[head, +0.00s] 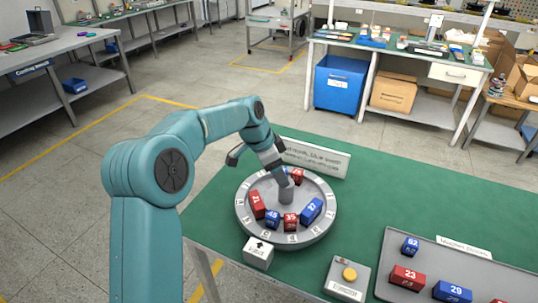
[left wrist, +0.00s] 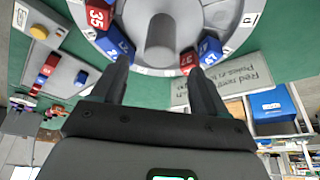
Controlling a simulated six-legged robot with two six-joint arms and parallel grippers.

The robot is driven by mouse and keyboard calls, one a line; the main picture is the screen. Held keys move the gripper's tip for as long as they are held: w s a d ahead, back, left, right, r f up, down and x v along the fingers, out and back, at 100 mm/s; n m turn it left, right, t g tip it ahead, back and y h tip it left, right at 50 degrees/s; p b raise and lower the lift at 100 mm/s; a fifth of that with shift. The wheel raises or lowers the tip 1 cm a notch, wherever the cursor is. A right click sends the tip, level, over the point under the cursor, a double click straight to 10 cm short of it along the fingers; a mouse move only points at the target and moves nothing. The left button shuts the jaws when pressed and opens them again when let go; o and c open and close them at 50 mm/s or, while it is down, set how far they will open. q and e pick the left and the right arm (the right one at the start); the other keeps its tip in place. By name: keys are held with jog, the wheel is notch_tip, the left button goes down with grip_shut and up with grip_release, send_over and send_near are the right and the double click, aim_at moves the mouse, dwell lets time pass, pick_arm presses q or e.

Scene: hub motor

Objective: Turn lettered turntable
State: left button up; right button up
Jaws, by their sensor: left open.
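The round grey turntable (head: 328,220) lies on the green table, with letter labels around its rim and a grey post (head: 286,192) at its centre. Several red and blue numbered blocks stand on it, among them a red block (head: 257,204) and a blue block (head: 311,210). My left gripper (head: 284,182) reaches down over the turntable's far side near the post. In the left wrist view my left gripper (left wrist: 157,68) is open, with the post (left wrist: 160,38) framed between its fingertips; contact is unclear. My right gripper is not in view.
A white box with an arrow (head: 258,252) stands at the turntable's front edge. A yellow-button box (head: 348,278) is to its right. A sign (head: 315,157) stands behind the turntable. A grey tray (head: 390,245) with numbered blocks is at the right. The table between is clear.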

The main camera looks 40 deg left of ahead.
pick_arm(q)
jog(key=v, duration=0.7)
jog(key=shift+r, duration=0.3)
jog(key=shift+a, duration=0.1)
dwell(0.3)
